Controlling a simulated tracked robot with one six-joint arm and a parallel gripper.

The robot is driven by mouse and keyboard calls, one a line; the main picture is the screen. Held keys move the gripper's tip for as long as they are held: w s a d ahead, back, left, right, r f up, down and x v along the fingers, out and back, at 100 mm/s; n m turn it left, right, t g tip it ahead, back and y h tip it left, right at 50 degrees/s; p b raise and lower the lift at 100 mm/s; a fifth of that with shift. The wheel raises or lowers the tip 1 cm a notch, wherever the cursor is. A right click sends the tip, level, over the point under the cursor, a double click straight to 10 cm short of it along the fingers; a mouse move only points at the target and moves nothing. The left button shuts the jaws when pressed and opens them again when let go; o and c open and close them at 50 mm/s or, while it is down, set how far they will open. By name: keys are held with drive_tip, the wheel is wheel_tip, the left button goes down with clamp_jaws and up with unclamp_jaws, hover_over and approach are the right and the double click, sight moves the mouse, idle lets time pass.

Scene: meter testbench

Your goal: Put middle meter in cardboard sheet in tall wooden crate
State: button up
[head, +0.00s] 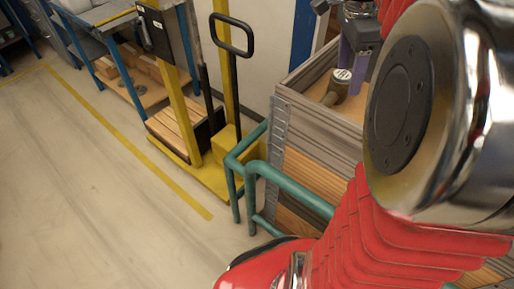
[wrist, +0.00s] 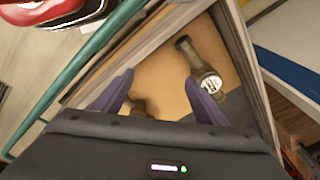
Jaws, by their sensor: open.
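The tall wooden crate (head: 325,133) stands at the right in the head view, and its slatted wall (wrist: 240,50) shows in the wrist view. A brass-brown meter with a white dial label (wrist: 207,80) lies on the crate's tan floor, close to my gripper's right finger. It also shows inside the crate in the head view (head: 341,80). Part of a second brown meter (wrist: 137,106) shows by the left finger; my gripper body hides the rest. My gripper (wrist: 159,77), with purple fingers, is open over the crate's opening. I cannot make out a separate cardboard sheet holding meters.
Green railing (head: 290,185) runs in front of the crate. A yellow lift truck (head: 185,110) with wooden boards stands to its left, and a blue-framed table (head: 105,55) is farther back. The floor at left is clear, with a yellow line (head: 130,145).

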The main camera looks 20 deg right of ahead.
drive_tip(key=s+a+f+n+t, duration=0.1)
drive_tip(key=s+a+f+n, duration=0.1)
drive_tip(key=a+n, duration=0.5)
drive_tip(key=s+a+f+n+t+y, duration=0.1)
drive_tip(key=s+a+f+n+t, duration=0.1)
drive_tip(key=a+n, duration=0.5)
drive_tip(key=s+a+f+n+t, duration=0.2)
drive_tip(key=a+n, duration=0.6)
drive_tip(key=a, duration=0.5)
drive_tip(key=shift+s+f+y, duration=0.4)
drive_tip(key=shift+s+f, duration=0.3)
drive_tip(key=shift+s, duration=0.2)
